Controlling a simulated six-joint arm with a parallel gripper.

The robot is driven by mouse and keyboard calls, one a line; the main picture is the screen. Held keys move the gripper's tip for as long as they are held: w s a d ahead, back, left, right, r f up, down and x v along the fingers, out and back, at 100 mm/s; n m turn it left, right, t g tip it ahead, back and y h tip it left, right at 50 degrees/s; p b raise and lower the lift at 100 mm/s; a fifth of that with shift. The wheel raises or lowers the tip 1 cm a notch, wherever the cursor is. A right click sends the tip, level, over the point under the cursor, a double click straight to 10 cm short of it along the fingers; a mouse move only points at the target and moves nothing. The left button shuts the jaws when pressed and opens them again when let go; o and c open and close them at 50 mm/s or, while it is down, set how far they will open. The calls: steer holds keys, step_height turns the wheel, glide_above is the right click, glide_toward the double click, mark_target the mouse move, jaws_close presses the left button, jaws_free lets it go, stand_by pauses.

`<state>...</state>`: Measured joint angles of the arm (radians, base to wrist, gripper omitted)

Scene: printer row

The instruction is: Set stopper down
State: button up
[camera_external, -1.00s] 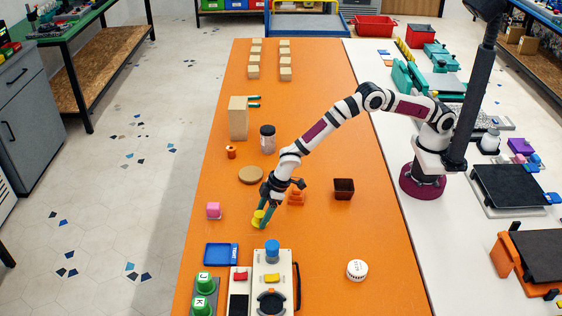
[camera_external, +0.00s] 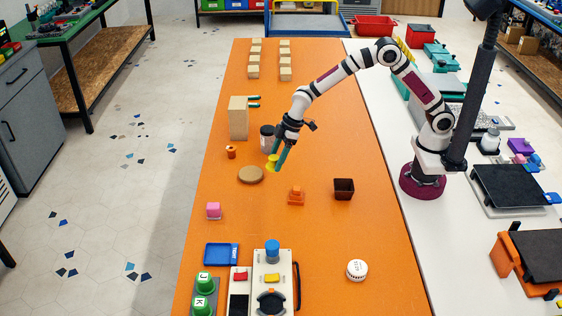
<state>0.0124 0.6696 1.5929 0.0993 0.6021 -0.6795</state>
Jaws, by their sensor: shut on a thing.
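My gripper (camera_external: 277,158) has teal fingers pointing down and is shut on a small yellow piece, which I take to be the stopper (camera_external: 272,164). The fingers cover part of it. It seems to be held above the orange table (camera_external: 330,130), though the exact height is hard to tell. In the picture it shows just in front of the dark-lidded jar (camera_external: 267,133) and up and to the right of the round tan disc (camera_external: 251,175). My gripper partly hides the jar.
An orange stepped block (camera_external: 296,196) and a dark square cup (camera_external: 344,188) stand to the right. A small orange spool (camera_external: 231,152), a tall wooden block (camera_external: 238,118) and a pink cube (camera_external: 213,210) are on the left. A control box (camera_external: 285,258) stands in front.

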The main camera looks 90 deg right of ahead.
steer(key=s+d+n, duration=0.1)
steer(key=s+d, duration=0.1)
steer(key=d, duration=0.1)
steer(key=s+d+n+y, duration=0.1)
steer(key=s+d, duration=0.1)
steer(key=d, duration=0.2)
steer(key=s+d+n, duration=0.1)
steer(key=s+d, duration=0.2)
steer(key=shift+d+f+n+g, duration=0.15)
steer(key=shift+d+n+g, duration=0.15)
steer(key=shift+d+n, duration=0.1)
jaws_close()
steer(key=s+d+r+n+y, duration=0.1)
steer(key=s+d+r+n, duration=0.1)
steer(key=s+d+n, duration=0.35)
steer(key=shift+m+g, duration=0.4)
steer(key=shift+m, duration=0.35)
steer(key=w+a+f, duration=0.1)
steer(key=a+f, duration=0.1)
steer(key=a, duration=0.1)
steer(key=w+a+f, duration=0.3)
steer(key=a+f, duration=0.1)
steer(key=a, duration=0.1)
steer(key=shift+w+a+f, duration=0.25)
steer(key=shift+w+a, duration=0.1)
steer(key=shift+w, duration=0.05)
steer(key=shift+w+a+f, duration=0.1)
steer(key=shift+f, duration=1)
steer(key=shift+w+a+f, duration=0.1)
steer(key=shift+f, duration=1)
